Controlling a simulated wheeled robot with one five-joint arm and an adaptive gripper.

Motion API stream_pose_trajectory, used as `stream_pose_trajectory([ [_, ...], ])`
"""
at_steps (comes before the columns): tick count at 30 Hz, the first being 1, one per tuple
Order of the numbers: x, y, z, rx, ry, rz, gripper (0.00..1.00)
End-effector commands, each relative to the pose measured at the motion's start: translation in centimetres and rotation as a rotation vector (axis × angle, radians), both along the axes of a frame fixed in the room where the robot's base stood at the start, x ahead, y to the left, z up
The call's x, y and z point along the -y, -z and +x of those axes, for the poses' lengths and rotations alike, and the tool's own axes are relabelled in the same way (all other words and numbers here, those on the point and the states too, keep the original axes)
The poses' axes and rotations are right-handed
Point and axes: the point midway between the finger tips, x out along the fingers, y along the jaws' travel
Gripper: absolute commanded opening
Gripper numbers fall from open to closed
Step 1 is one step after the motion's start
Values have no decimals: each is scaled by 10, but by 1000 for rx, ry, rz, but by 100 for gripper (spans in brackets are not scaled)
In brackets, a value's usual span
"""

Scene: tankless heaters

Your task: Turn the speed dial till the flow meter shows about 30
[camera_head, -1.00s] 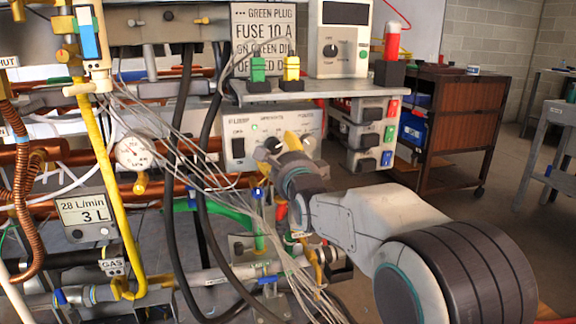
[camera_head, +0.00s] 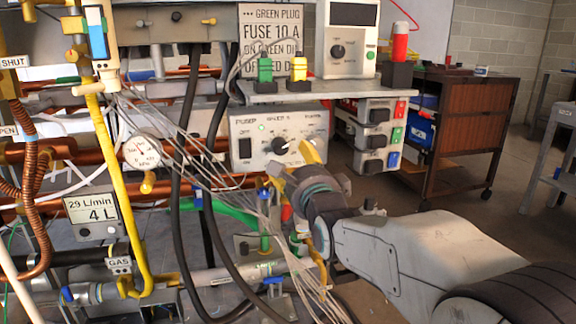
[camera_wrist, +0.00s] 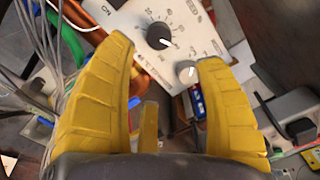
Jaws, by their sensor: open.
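The pump control box (camera_head: 240,128) is a light panel under the shelf. Its black speed dial (camera_head: 280,146) has a white pointer mark and a printed scale, and it shows in the wrist view (camera_wrist: 160,36). A smaller grey knob (camera_wrist: 186,71) is beside it. My gripper (camera_head: 292,162) is open and empty in front of the box, its yellow fingers (camera_wrist: 165,56) apart on either side of the dial and knob in the picture. I see no contact with the dial.
Loose grey wires (camera_head: 195,140) and black hoses (camera_head: 183,200) hang left of the box. A shelf (camera_head: 340,91) with green and yellow plugs is above it. Sockets (camera_head: 377,140) stand to its right. A yellow pipe (camera_head: 118,180) runs beside the meter.

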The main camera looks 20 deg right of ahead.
Motion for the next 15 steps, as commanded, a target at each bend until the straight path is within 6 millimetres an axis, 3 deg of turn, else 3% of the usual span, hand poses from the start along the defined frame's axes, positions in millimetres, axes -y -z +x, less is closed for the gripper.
stream_pose_trajectory([
  [8, 0, -26, -14, -93, -7, -144, 64],
  [15, -1, -55, -48, -284, -65, -446, 64],
])
